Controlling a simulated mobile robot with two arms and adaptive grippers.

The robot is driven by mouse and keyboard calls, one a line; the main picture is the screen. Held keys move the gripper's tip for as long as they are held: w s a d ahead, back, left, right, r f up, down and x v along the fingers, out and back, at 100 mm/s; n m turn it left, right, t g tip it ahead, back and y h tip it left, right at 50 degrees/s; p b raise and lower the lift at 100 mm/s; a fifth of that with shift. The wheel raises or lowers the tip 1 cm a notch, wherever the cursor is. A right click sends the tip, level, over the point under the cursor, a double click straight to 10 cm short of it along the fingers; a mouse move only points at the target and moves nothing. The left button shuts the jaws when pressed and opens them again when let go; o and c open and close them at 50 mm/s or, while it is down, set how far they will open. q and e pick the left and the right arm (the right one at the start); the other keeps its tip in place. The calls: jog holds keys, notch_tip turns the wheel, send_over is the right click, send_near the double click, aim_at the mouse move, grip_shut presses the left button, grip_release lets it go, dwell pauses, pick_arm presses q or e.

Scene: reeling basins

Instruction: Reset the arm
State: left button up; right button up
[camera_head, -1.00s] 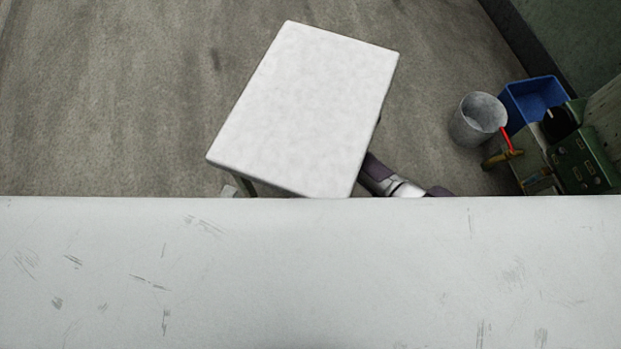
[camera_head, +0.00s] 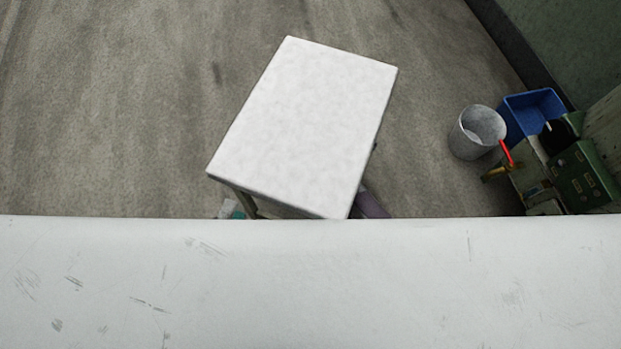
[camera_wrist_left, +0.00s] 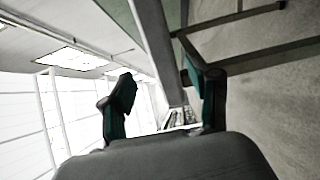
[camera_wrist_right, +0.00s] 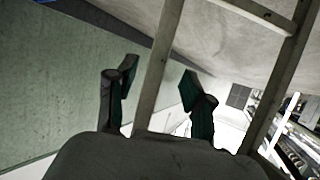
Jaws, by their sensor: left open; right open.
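My left gripper (camera_head: 232,210) shows only as a small teal and white bit beside the stool's near left leg in the head view, mostly hidden. In the left wrist view my left gripper (camera_wrist_left: 162,88) is open, its two dark teal fingers spread with nothing between them that it holds. In the right wrist view my right gripper (camera_wrist_right: 160,80) is open and empty, with a leg-like bar behind the fingers. A purple part of my right arm shows by the white-topped stool (camera_head: 305,125) in the head view; the right gripper is hidden there.
A scratched white surface (camera_head: 310,285) fills the near part of the head view. A grey bucket (camera_head: 470,143), a blue bin (camera_head: 535,108) and a green machine (camera_head: 583,177) stand at the right. The floor (camera_head: 110,110) left of the stool is clear.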

pick_arm(q)
jog(key=shift+w+a+f+m+p, duration=0.15)
jog(key=shift+m+p, duration=0.25)
jog(key=shift+p, duration=0.4)
jog(key=s+a+f+m+g+y+p, duration=0.4)
jog(key=a+f+m+g+p, duration=0.55)
jog(key=p, duration=0.85)
jog(key=s+d+f+m+g+y+p, duration=0.1)
jog(key=s+m+g+p, duration=0.5)
jog(key=s+p, duration=0.7)
jog(key=shift+s+d+f+y, duration=0.15)
jog(key=shift+s+f+y, duration=0.55)
jog(key=shift+s, duration=0.15)
pick_arm(e)
jog(key=s+d+r+n+g+y, duration=0.1)
jog(key=s+d+n+g, duration=0.1)
jog(key=s, duration=1.3)
jog(key=s+d+r+n+g+y, duration=0.2)
jog(key=s+d+g, duration=0.2)
jog(key=s, duration=1.2)
jog(key=s+d+r+n+g+y, duration=0.1)
jog(key=s+g, duration=0.4)
jog(key=s, duration=1)
jog(key=shift+s+d+r+n+y, duration=0.2)
jog(key=shift+d+n+y, duration=0.3)
jog(key=shift+d+n, duration=0.5)
